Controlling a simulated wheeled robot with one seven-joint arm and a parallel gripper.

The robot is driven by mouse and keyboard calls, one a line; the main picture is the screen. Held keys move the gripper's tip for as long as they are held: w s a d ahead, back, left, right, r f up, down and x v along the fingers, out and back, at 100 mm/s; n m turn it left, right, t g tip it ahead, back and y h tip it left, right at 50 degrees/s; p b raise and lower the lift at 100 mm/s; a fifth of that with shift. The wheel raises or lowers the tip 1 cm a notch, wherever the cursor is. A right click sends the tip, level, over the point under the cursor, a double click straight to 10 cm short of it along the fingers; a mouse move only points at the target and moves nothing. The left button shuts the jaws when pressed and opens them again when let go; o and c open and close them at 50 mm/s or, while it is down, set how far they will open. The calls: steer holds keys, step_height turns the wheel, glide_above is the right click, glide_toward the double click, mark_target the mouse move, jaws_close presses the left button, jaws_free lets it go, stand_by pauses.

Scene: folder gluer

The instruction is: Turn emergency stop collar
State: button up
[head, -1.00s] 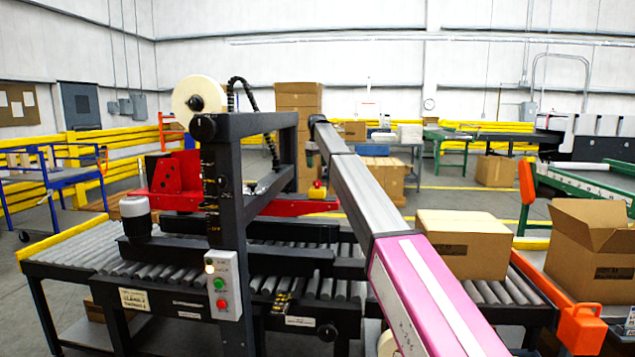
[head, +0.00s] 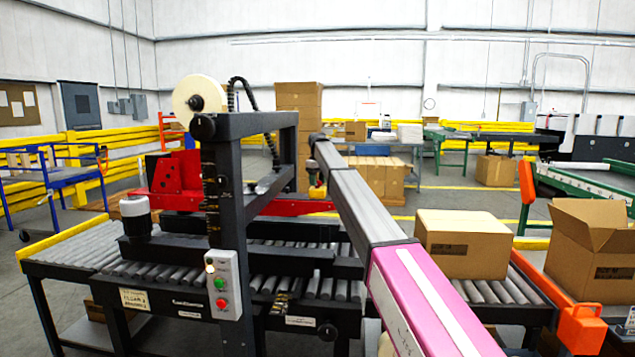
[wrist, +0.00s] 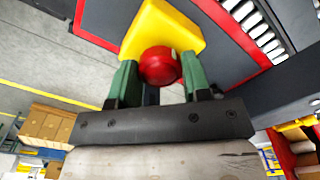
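The emergency stop is a round red button (wrist: 160,65) on a yellow housing (wrist: 165,25), in the upper middle of the wrist view. My gripper (wrist: 160,75) has two green fingers, which stand apart with one on each side of the red button. Whether either finger touches the button's sides, I cannot tell. The collar shows only as the red button's rim. In the head view the yellow of the emergency stop (head: 317,191) is small, at the right end of the machine's red part, and my arm's end partly hides it.
The black machine frame (head: 228,200) with a tape roll (head: 198,95) stands left of my arm. A roller conveyor (head: 75,255) runs beneath it. A closed carton (head: 463,243) sits on the conveyor at right. A dark panel with a red border (wrist: 100,20) lies near the housing.

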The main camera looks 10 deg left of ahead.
steer(key=shift+m, duration=0.3)
steer(key=m, duration=0.9)
stand_by(0.3)
stand_by(0.3)
